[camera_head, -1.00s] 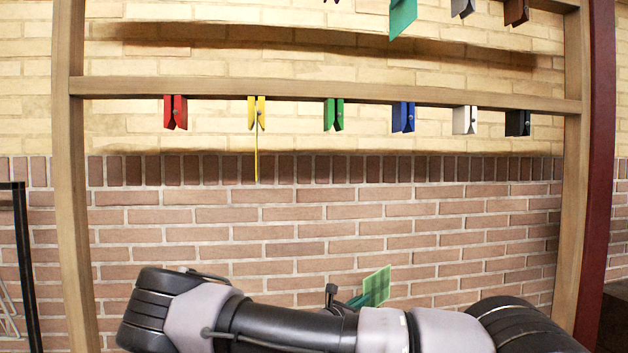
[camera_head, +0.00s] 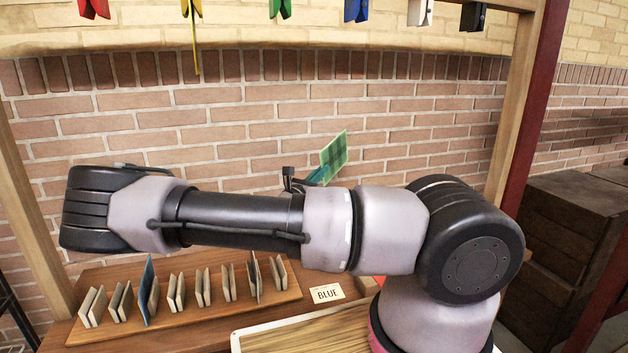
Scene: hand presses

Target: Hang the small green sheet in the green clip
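The small green sheet (camera_head: 335,152), with a darker check pattern, stands tilted in the air above my forearm, against the brick wall. My gripper (camera_head: 318,177) is at the sheet's lower left edge and mostly hidden behind my arm. Only a teal part of it shows, touching the sheet, and it appears shut on it. The green clip (camera_head: 280,9) hangs from the rail at the top edge, above and left of the sheet and clear of it. Its upper part is cut off by the frame.
Red (camera_head: 93,8), yellow (camera_head: 192,8), blue (camera_head: 356,10), white (camera_head: 420,12) and black (camera_head: 473,16) clips share the rail. A yellow strip hangs from the yellow clip. Below are a wooden rack (camera_head: 190,318) of sheets and a "BLUE" card (camera_head: 327,293). Dark crates (camera_head: 572,225) stand right.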

